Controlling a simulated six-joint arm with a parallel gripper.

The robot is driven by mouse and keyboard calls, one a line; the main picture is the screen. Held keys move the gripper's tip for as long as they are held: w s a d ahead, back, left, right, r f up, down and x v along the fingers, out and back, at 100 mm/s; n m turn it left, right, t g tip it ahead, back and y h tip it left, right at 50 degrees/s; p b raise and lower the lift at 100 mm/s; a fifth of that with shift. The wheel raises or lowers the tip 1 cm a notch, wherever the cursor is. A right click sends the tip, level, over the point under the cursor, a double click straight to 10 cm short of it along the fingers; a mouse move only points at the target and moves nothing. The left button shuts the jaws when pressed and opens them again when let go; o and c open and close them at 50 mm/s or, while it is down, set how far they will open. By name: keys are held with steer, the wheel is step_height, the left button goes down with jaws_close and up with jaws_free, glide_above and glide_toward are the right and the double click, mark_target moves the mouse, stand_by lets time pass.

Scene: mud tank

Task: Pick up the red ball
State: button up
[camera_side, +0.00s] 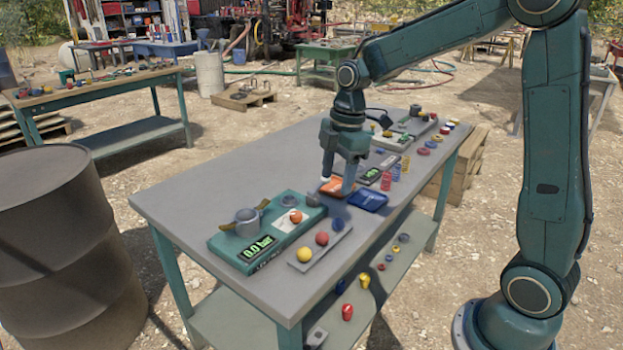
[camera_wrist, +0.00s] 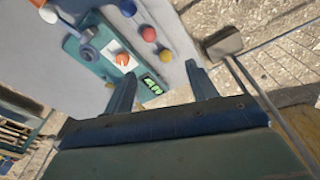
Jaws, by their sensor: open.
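The red ball (camera_side: 322,238) rests between a yellow ball (camera_side: 305,255) and a blue ball (camera_side: 338,223) on a narrow grey tray (camera_side: 301,267). In the wrist view the red ball (camera_wrist: 149,33) lies above the fingertips, with the yellow ball (camera_wrist: 165,55) nearer them and the blue ball (camera_wrist: 128,8) farther off. My gripper (camera_side: 338,185) points down over the table behind the tray, apart from the red ball. Its two fingers (camera_wrist: 160,69) are open with nothing between them.
A rusty drum (camera_side: 62,250) stands left of the table.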

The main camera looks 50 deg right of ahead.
steer(key=w+f, duration=0.1)
steer(key=w+d+f+n, duration=0.1)
steer(key=w+f+n, duration=0.1)
steer(key=f, duration=0.1)
steer(key=shift+d+g, duration=0.4)
steer(key=shift+s, duration=0.1)
glide_above(323, 233)
steer(key=f, duration=0.8)
steer(key=shift+s+d+f, duration=0.2)
steer(key=shift+s+d, duration=0.05)
steer(key=shift+d, duration=0.05)
steer(key=shift+f, duration=0.1)
steer(key=shift+w+a+f, duration=0.15)
steer(key=shift+f, duration=1.1)
steer(key=shift+w+a+f, duration=0.1)
steer(key=shift+f, duration=1.15)
steer(key=c, duration=1)
